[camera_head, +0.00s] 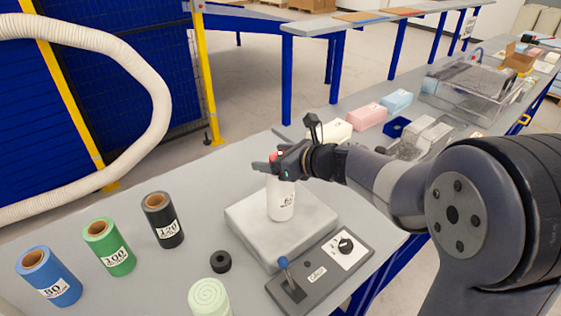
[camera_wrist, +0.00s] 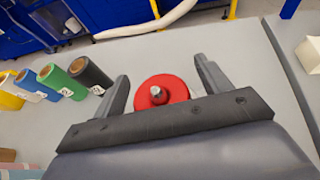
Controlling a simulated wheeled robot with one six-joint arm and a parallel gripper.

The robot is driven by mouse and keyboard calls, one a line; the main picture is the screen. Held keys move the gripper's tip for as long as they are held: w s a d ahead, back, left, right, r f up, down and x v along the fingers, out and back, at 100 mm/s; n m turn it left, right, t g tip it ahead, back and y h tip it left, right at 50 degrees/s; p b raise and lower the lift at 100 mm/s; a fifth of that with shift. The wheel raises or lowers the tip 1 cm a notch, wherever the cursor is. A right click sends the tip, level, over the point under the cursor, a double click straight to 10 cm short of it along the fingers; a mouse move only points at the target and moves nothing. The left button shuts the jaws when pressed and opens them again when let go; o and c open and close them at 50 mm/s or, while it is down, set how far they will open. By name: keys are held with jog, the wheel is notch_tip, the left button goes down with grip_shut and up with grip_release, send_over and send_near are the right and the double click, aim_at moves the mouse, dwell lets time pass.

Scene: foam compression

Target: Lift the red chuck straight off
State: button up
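The red chuck (camera_wrist: 176,92) is a round disc with a shiny metal stud in its middle. In the wrist view it lies between the two fingers of my gripper (camera_wrist: 163,80), with a narrow gap seeming to show on each side. In the head view only a bit of the red chuck (camera_head: 274,156) shows, at the top of an upright white labelled cylinder (camera_head: 281,202). My gripper (camera_head: 272,164) is level with the cylinder's top, fingers around the chuck, and looks open. The cylinder stands on a pale square block (camera_head: 245,222). The gripper hides most of the chuck.
Blue (camera_head: 48,278), green (camera_head: 109,247) and black (camera_head: 163,220) rolls stand at left. A black ring (camera_head: 220,261) and pale green roll (camera_head: 209,297) are near the front. A lever panel (camera_head: 322,273) adjoins the block. Pink (camera_head: 366,116) and cream boxes (camera_head: 329,131) stand behind my arm.

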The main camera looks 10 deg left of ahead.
jog(key=c, duration=1.1)
jog(key=shift+r, duration=0.1)
